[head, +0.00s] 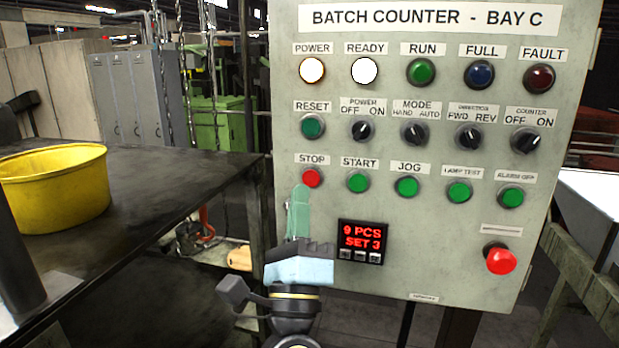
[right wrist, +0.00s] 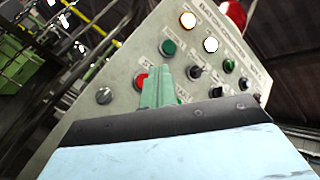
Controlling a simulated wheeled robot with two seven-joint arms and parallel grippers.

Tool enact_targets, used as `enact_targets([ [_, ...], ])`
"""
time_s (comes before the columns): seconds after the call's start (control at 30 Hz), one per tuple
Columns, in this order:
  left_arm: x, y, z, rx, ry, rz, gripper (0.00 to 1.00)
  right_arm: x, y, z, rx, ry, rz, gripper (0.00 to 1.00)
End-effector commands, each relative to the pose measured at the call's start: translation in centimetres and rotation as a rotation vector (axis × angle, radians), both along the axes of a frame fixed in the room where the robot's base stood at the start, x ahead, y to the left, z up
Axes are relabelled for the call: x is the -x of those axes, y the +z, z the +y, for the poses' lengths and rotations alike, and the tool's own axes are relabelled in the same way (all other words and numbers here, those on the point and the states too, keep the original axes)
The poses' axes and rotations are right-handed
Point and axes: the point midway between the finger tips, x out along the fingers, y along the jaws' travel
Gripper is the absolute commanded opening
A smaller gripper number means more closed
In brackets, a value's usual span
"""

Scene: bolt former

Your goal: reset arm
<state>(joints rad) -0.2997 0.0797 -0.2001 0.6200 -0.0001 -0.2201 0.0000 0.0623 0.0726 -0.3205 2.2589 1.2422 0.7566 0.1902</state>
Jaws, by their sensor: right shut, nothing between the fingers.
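My right gripper (head: 299,212) is in front of the lower left part of the batch counter panel (head: 400,270), its green fingers shut with nothing between them. The fingertips show just below and left of the red STOP button (head: 312,178); I cannot tell whether they touch the panel. In the right wrist view the shut fingers (right wrist: 158,88) point up at the panel face, near the red button (right wrist: 141,81). The POWER lamp (head: 312,70) and READY lamp (head: 364,70) are lit white. The red display (head: 362,237) reads 9 PCS, SET 3. My left gripper is not in view.
A dark table (head: 150,180) with a yellow bucket (head: 54,187) stands at the left. A red mushroom button (head: 501,260) sticks out at the panel's lower right. Grey lockers (head: 135,95) and a green machine (head: 222,120) stand behind. A white-topped surface (head: 590,205) is at the right.

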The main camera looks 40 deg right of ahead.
Motion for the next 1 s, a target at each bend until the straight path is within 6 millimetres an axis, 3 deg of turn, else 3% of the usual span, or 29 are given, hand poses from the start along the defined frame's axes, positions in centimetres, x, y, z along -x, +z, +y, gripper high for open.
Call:
enact_targets([
  [0.23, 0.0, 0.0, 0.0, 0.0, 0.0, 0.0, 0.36, 1.2, 0.0, 1.4, -0.001, -0.001, 0.0, 0.0],
  [0.77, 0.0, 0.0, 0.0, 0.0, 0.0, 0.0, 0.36, 1.2, -0.1, 1.5, 0.003, -0.001, 0.002, 0.0],
  [0.87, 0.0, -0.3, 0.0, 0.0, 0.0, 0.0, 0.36, 0.4, -1.4, 2.0, 0.041, -0.008, 0.035, 0.0],
  [0.97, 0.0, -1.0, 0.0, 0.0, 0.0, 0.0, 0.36, -1.7, -5.0, 3.3, 0.15, -0.027, 0.126, 0.0],
  [1.0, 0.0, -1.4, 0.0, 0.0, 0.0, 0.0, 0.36, -2.8, -7.1, 4.0, 0.212, -0.035, 0.177, 0.0],
])
